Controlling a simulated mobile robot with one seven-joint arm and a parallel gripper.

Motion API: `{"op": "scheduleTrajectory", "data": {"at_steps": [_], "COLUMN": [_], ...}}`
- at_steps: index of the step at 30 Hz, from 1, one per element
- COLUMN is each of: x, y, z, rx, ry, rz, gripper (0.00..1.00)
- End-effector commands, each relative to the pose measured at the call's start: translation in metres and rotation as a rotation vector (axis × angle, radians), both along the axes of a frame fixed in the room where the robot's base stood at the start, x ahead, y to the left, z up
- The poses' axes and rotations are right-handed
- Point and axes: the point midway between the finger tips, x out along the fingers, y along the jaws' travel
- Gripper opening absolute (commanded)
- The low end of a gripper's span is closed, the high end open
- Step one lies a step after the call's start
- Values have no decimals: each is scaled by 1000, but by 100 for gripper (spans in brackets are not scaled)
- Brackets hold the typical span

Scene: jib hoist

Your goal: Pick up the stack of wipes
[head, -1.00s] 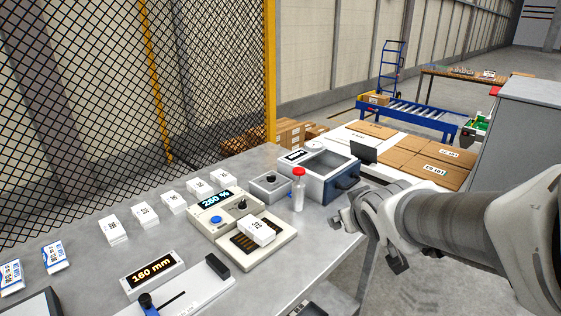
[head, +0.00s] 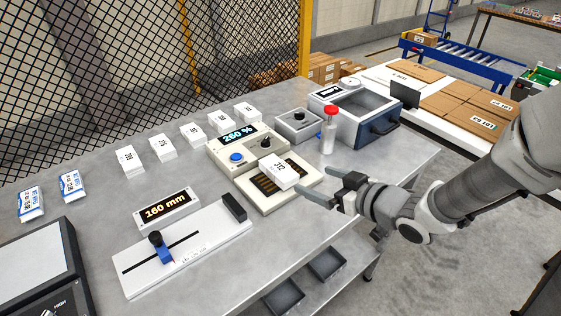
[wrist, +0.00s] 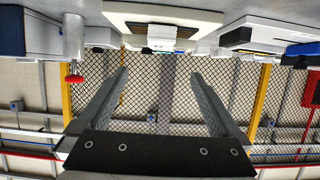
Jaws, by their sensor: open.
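A white stack labelled 312 (head: 279,171), which looks like a stack of wipes, lies on the slotted plate of a cream device (head: 248,170). It also shows in the wrist view (wrist: 162,42), ahead between my fingers. My gripper (head: 314,184) is open and empty, just right of this stack and pointing at it. The fingers in the wrist view (wrist: 160,74) stand apart with nothing between them. Several similar white stacks stand in a row behind, such as one at the left (head: 130,161) and one at the right (head: 247,113).
A bottle with a red cap (head: 329,130) stands close behind my gripper, beside a grey box (head: 298,124) and a larger lidded box (head: 355,112). A 160 mm display (head: 164,210) and a slide gauge (head: 185,250) lie front left. Two blue-white packets (head: 70,185) lie far left.

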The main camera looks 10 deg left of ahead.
Motion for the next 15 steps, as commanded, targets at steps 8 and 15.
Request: {"op": "scheduleTrajectory", "data": {"at_steps": [8, 15], "x": [5, 35], "y": [9, 43], "z": [-3, -29], "rx": [-6, -9], "ry": [10, 5], "rz": [-1, 1], "gripper": [100, 100]}}
